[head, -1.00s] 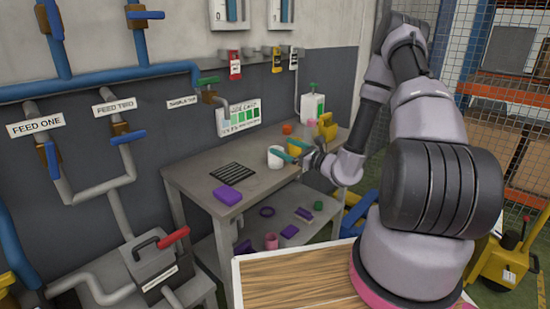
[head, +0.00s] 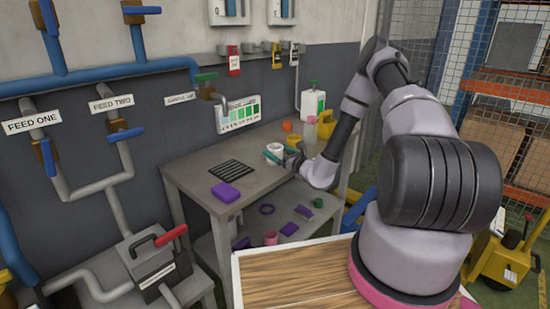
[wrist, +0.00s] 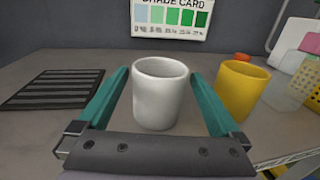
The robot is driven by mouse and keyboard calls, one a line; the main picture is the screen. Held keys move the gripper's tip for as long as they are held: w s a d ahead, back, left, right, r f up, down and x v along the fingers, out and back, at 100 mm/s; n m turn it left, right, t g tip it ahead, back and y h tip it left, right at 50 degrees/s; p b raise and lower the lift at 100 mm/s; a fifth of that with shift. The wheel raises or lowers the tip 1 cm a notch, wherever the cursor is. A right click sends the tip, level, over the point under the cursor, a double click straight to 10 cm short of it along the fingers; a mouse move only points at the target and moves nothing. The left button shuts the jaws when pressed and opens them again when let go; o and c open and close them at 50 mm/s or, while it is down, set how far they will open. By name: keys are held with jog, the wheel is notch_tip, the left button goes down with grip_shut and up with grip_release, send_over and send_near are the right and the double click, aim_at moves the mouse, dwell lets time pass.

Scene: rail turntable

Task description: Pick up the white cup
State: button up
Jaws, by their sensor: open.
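The white cup (wrist: 160,98) stands upright on the grey bench and shows in the middle of the wrist view. My gripper (wrist: 160,82) is open, with one teal finger on each side of the cup. A gap shows between the cup and each finger. In the head view the white cup (head: 275,148) is partly hidden by my gripper (head: 272,155). A yellow cup (wrist: 241,90) stands just right of my right finger in the wrist view.
A black slotted mat (wrist: 52,88) lies left of my gripper. A purple block (head: 225,192) lies near the bench's front edge. An orange object (head: 287,126), a pump bottle (head: 312,103) and a yellow can (head: 327,124) stand further back. The wall with a shade card (head: 238,113) is behind.

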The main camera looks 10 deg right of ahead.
jog(key=shift+x, duration=1)
jog(key=shift+c, duration=0.3)
jog(key=c, duration=1.1)
jog(key=shift+r, duration=0.1)
